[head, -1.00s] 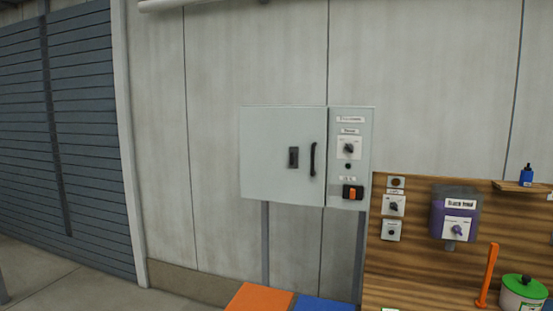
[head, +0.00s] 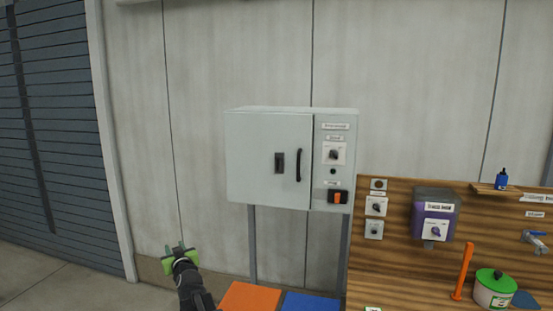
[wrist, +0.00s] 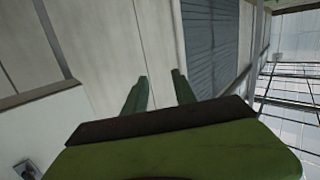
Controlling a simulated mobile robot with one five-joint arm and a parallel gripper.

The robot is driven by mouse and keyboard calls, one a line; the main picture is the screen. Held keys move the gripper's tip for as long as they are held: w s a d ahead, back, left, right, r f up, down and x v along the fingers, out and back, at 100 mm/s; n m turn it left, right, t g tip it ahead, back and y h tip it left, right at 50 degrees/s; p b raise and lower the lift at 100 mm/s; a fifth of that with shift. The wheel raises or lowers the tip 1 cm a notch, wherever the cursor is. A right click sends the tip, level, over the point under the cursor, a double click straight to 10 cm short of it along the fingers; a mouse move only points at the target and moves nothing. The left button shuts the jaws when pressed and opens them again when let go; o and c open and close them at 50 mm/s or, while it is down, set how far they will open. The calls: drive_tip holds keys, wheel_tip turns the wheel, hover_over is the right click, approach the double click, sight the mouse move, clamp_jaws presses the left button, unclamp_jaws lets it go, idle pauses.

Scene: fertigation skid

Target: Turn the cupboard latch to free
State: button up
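The grey cupboard (head: 243,180) hangs on the wall on two legs in the head view, its door closed. A dark upright latch (head: 279,162) sits on the door, left of a black bar handle (head: 298,165). My gripper (head: 181,248) is below and left of the cupboard, apart from it. In the wrist view its two green fingers (wrist: 158,82) stand apart with nothing between them. The latch cannot be made out in the wrist view.
Right of the door, a panel carries a rotary knob (head: 334,154) and a red-orange switch (head: 338,198). A wooden board (head: 400,245) with dials, a purple box (head: 434,215) and an orange lever (head: 463,270) stands further right. Orange (head: 250,297) and blue (head: 310,302) blocks are below. The wall at left is clear.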

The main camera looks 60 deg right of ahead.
drive_tip(key=s+d+r+m+g+h+p, duration=0.1)
drive_tip(key=s+d+r+m+h, duration=0.25)
drive_tip(key=s+d+r, duration=0.35)
drive_tip(key=s+d+r+m+g+h+p, duration=0.15)
drive_tip(key=s+d+r+h, duration=0.3)
drive_tip(key=d, duration=0.45)
drive_tip(key=m+g+h+p, duration=0.1)
drive_tip(key=m+g+h, duration=0.4)
drive_tip(key=g+h, duration=0.1)
approach(277, 165)
drive_tip(key=shift+t, duration=0.35)
drive_tip(key=p+x, duration=0.6)
drive_tip(key=x, duration=0.3)
drive_tip(key=shift+s+d+p, duration=0.1)
drive_tip(key=shift+d+p, duration=0.2)
clamp_jaws()
